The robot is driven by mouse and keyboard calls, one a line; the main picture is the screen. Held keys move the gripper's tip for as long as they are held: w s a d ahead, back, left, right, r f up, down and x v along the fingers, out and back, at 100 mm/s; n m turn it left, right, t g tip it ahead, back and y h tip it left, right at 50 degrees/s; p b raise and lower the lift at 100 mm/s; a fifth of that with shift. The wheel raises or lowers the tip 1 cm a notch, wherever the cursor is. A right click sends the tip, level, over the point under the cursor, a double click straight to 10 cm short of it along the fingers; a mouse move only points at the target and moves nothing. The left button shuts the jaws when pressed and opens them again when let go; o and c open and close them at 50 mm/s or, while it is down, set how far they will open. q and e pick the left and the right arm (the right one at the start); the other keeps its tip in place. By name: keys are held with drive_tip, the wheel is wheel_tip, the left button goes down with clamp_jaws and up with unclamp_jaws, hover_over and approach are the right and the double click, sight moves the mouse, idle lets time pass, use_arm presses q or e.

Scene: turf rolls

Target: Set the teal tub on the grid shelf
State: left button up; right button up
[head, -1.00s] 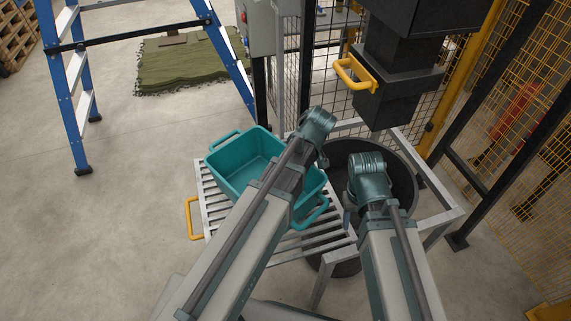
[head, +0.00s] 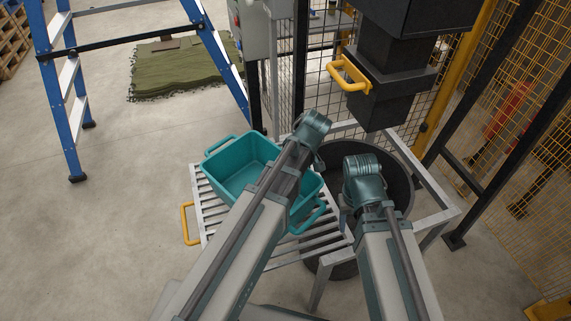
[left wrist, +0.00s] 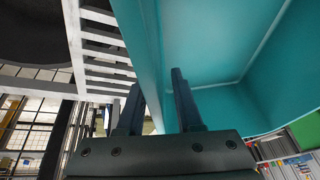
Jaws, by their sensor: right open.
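The teal tub (head: 228,178) is an open box with a loop handle at each end. In the head view it appears upright at the left part of the slatted grid shelf (head: 318,243); whether it rests fully on the slats is unclear. My left arm crosses in front of it and hides its right side. In the left wrist view, my left gripper (left wrist: 156,85) has its fingers apart, one on each side of the tub's wall (left wrist: 148,50), without a clear grip. My right gripper (head: 347,212) is open, low over the shelf's right part, beside the tub; its fingers barely show.
A dark round bin (head: 398,188) stands within the frame at right. A black machine with a yellow handle (head: 349,73) hangs above it. Another yellow handle (head: 187,224) is at the shelf's left. A blue ladder (head: 60,90) stands on open floor; mesh fencing is at right.

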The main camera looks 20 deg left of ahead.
use_arm(q)
drive_tip(key=p+v, duration=0.6)
drive_tip(key=v, duration=0.1)
drive_tip(key=shift+d+r+p, duration=0.1)
drive_tip(key=shift+r+p, duration=0.3)
drive_tip(key=shift+f, duration=0.1)
drive_tip(key=shift+s+r+m+p, duration=0.1)
drive_tip(key=shift+r+m+p, duration=0.2)
drive_tip(key=s+d+r+m+h+p, duration=0.1)
drive_tip(key=s+d+r+m+p, duration=0.2)
drive_tip(key=s+r+m+p, duration=0.2)
drive_tip(key=s+d+r+m+g+h+p, duration=0.1)
drive_tip(key=s+d+r+m+h+p, duration=0.1)
drive_tip(key=s+d+r+m+p, duration=0.2)
drive_tip(key=s+r+m+p, duration=0.1)
drive_tip(key=s+m+p, duration=0.2)
drive_tip(key=m, duration=0.3)
drive_tip(key=shift+s+d+r+g, duration=0.3)
drive_tip(key=shift+s+d+r, duration=0.1)
drive_tip(key=shift+s, duration=0.3)
